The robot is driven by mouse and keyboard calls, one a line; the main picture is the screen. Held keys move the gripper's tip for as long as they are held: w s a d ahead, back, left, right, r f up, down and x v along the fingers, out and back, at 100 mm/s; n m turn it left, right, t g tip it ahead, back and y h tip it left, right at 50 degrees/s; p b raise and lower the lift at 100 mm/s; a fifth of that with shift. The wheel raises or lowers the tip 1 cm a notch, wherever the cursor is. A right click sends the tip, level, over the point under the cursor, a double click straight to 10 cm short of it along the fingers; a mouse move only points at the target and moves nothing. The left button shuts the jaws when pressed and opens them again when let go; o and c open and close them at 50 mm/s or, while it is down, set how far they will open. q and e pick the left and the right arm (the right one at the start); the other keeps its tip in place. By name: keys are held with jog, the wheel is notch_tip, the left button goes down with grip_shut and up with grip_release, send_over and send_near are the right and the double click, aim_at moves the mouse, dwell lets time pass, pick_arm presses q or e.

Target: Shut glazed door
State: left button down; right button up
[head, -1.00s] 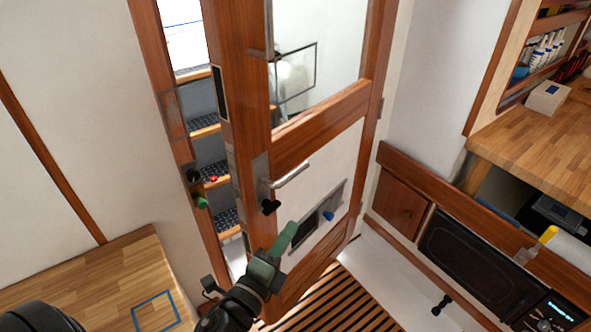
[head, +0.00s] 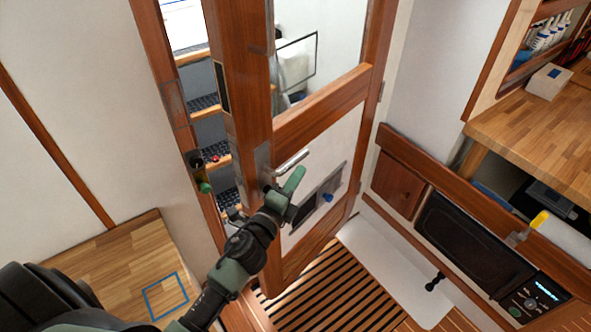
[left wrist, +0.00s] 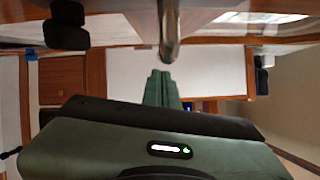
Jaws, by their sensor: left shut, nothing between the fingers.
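The glazed door (head: 319,108) is wood-framed, with a glass pane above and a white panel below. It stands ajar. A gap at its left edge shows steps behind, next to the wooden door frame (head: 160,90). A metal lever handle (head: 291,164) sits on the door's left stile. My left gripper (head: 295,181) is shut and empty, its green fingers just below the handle in the head view. In the left wrist view the closed fingers (left wrist: 160,90) point toward a metal bar, the handle (left wrist: 169,35). I cannot tell whether they touch. My right gripper is not in view.
A wooden worktop (head: 110,265) with a blue square outline is at lower left. At right are a wooden counter (head: 535,125), a dark oven-like front (head: 470,240) and a yellow-handled item (head: 538,221). Slatted floor (head: 320,285) lies clear before the door.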

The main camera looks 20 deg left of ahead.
pick_arm(q)
jog(key=shift+w+a, duration=0.15)
jog(key=shift+a, duration=0.1)
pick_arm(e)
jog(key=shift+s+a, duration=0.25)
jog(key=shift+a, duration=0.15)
